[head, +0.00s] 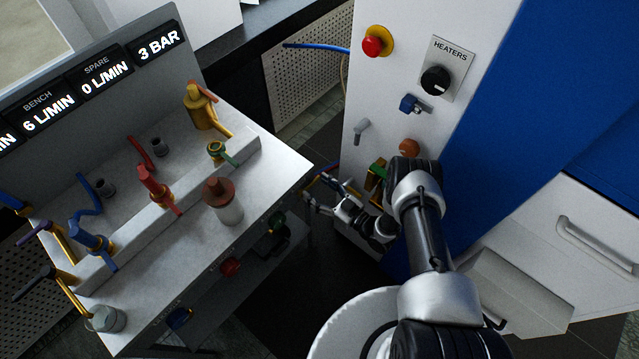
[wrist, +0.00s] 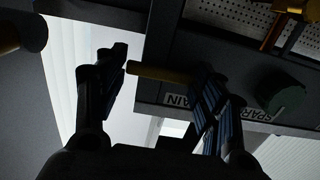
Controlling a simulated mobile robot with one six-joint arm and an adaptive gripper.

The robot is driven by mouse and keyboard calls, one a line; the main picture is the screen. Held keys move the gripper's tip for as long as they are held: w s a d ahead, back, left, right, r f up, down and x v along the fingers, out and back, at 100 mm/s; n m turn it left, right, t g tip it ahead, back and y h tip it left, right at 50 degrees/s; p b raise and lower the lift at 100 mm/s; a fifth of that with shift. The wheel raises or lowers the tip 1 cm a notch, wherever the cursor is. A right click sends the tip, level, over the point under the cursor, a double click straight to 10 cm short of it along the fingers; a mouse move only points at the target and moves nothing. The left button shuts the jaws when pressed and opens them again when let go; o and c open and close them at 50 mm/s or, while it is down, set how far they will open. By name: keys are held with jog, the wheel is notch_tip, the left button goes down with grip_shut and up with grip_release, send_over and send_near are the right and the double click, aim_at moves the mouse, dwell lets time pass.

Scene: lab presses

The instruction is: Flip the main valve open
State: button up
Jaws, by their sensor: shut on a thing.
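In the wrist view a yellow lever bar (wrist: 160,74) lies across between the two dark fingers of my gripper (wrist: 160,80). My gripper is shut on this lever. Part of the bar is hidden behind the right finger. Beside it is a dark panel with a partly covered label (wrist: 176,99) that reads "AIN", so this looks like the main valve's lever. In the head view my gripper (head: 318,190) is low between the bench and the white cabinet. The lever is too small there to tell its angle.
A dark green knob (wrist: 281,94) sits by a "SPARE" label in the wrist view. In the head view, the bench (head: 180,250) with several coloured taps stands left. The white cabinet (head: 385,95) has a red button (head: 373,46) and a heaters dial (head: 435,81).

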jog(key=shift+w+r+n, duration=0.2)
jog(key=shift+n, duration=0.1)
jog(key=o, duration=1.5)
jog(key=shift+a, duration=0.1)
jog(key=shift+o, duration=0.2)
jog(key=shift+s+f, duration=0.1)
jog(key=shift+s+d, duration=0.15)
jog(key=shift+d, duration=0.1)
jog(key=v, duration=1.1)
jog(key=shift+s+d, duration=0.15)
jog(key=shift+s, duration=0.05)
jog(key=shift+s+f, duration=0.1)
